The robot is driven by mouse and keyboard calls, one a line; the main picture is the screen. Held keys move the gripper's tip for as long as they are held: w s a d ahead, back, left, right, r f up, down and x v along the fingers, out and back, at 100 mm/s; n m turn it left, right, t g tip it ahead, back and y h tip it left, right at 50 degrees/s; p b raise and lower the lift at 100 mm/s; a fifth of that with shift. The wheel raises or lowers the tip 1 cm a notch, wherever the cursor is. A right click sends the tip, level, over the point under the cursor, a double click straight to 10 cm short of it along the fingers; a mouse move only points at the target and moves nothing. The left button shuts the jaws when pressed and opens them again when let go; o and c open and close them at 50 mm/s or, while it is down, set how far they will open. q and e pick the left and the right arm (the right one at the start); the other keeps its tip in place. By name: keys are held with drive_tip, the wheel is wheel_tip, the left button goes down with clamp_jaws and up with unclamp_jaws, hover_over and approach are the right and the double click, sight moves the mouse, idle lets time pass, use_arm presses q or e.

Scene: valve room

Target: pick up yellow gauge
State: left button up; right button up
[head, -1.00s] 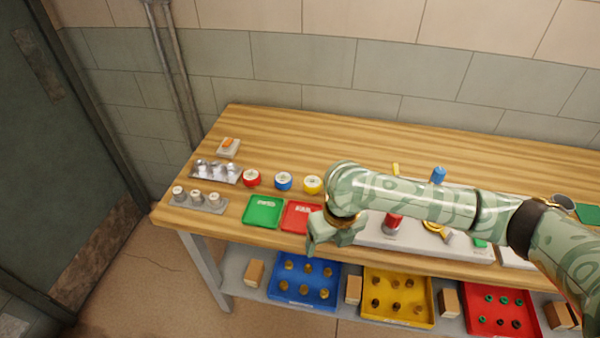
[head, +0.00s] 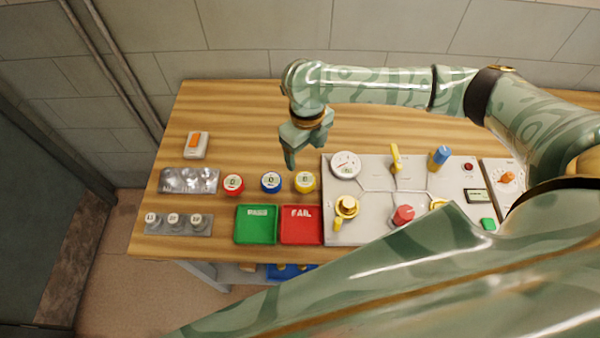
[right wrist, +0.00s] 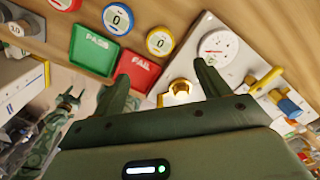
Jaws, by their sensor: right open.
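The yellow gauge (head: 305,182) is a small round dial with a white face, lying on the wooden bench at the right end of a row of three gauges. In the right wrist view it (right wrist: 160,41) shows beyond and between the fingertips. My right gripper (head: 293,155) is open and empty, above the bench just behind and slightly left of the yellow gauge, apart from it. Its two fingers also show in the right wrist view (right wrist: 163,76). My left gripper (right wrist: 69,102) appears small and blurred at the left of that view; its jaw state is unclear.
A blue gauge (head: 271,182) and a red gauge (head: 233,184) lie to the left. A green PASS tray (head: 256,228) and red FAIL tray (head: 301,228) lie in front. A valve panel (head: 374,215) is close on the right. Bare bench lies behind the gauges.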

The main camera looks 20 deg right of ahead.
sight(305, 179)
wheel_tip(305, 179, down, 9)
drive_tip(key=shift+f+b, duration=0.1)
drive_tip(key=shift+b, duration=0.95)
drive_tip(key=shift+s+f, duration=0.1)
drive_tip(key=shift+f, duration=0.45)
drive_tip(key=f+b, duration=0.1)
drive_tip(key=f, duration=0.3)
drive_tip(key=shift+w+f, duration=0.2)
drive_tip(key=c, duration=1.2)
